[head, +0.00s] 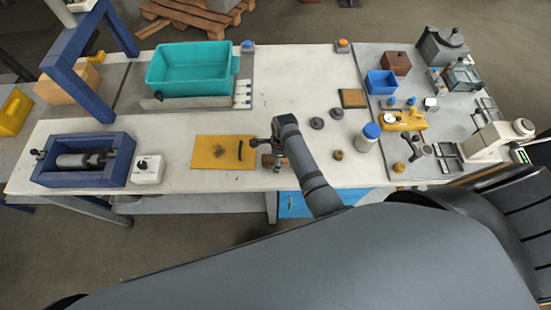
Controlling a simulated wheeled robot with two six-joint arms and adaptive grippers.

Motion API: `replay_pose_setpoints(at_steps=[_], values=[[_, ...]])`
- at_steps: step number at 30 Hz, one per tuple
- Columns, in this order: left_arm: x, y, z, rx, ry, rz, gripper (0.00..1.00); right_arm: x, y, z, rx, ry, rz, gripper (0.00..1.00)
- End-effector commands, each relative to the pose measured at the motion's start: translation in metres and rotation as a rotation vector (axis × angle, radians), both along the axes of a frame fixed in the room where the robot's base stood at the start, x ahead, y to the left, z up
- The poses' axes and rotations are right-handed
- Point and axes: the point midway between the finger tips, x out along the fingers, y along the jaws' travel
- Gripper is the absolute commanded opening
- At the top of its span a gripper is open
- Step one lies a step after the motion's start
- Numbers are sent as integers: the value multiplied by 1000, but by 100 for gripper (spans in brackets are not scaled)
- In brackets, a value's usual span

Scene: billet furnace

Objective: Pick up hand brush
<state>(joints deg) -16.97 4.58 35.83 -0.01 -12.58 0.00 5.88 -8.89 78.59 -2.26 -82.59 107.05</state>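A small brown piece (268,161), which may be the hand brush, lies on the white bench (300,80) near its front edge, just right of the yellow mat. It is partly hidden by my arm, so its full shape does not show. My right gripper (258,143) is over the bench at the mat's right edge, just above and left of the brown piece in the picture. It is small and dark, and its fingers do not show clearly. I cannot tell whether it touches anything. My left gripper is not in view.
A teal bin (192,88) stands behind. A blue roller box (80,178) is at left.

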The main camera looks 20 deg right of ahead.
Motion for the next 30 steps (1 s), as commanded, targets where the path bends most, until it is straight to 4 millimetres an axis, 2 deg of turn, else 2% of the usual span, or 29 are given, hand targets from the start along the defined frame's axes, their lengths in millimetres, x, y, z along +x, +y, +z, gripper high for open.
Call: replay_pose_setpoints(at_steps=[8, 21, 30], values=[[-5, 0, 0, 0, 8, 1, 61, 0, 0, -4, 1, -1, 0, 65], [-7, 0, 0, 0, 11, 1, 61, 0, 1, -4, 1, -1, 0, 5], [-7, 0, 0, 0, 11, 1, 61, 2, 0, -2, 0, -2, 1, 3]])
